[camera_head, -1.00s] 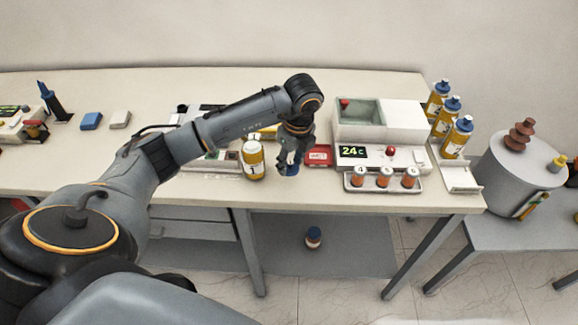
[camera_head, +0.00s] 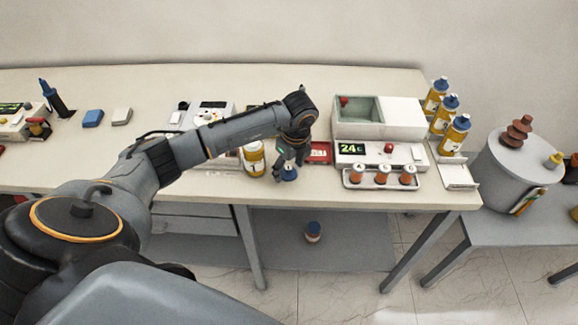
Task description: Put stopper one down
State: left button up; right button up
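The blue stopper (camera_head: 289,173) is at the front of the white table, just right of the open-topped yellow bottle (camera_head: 254,159). It appears to rest on the tabletop. My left gripper (camera_head: 289,163) is directly above it, pointing down, with its fingers apart and their tips close to the stopper's top. Whether a fingertip still touches it is too small to tell. My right gripper is not in view.
A tester with a green display (camera_head: 381,150) and a rack with several orange-brown vials (camera_head: 353,183) stand to the right. A red box (camera_head: 320,152) is close behind the gripper. Blue-capped yellow bottles (camera_head: 455,134) line the right end. The table's front edge is near.

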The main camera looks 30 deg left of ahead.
aim_at(294, 178)
pick_arm(q)
jog(key=shift+r, duration=0.5)
notch_tip(294, 178, up, 11)
jog(key=d+b, duration=0.1)
jog(key=b, duration=0.2)
jog(key=shift+s+d, duration=0.25)
jog(key=shift+d, duration=0.15)
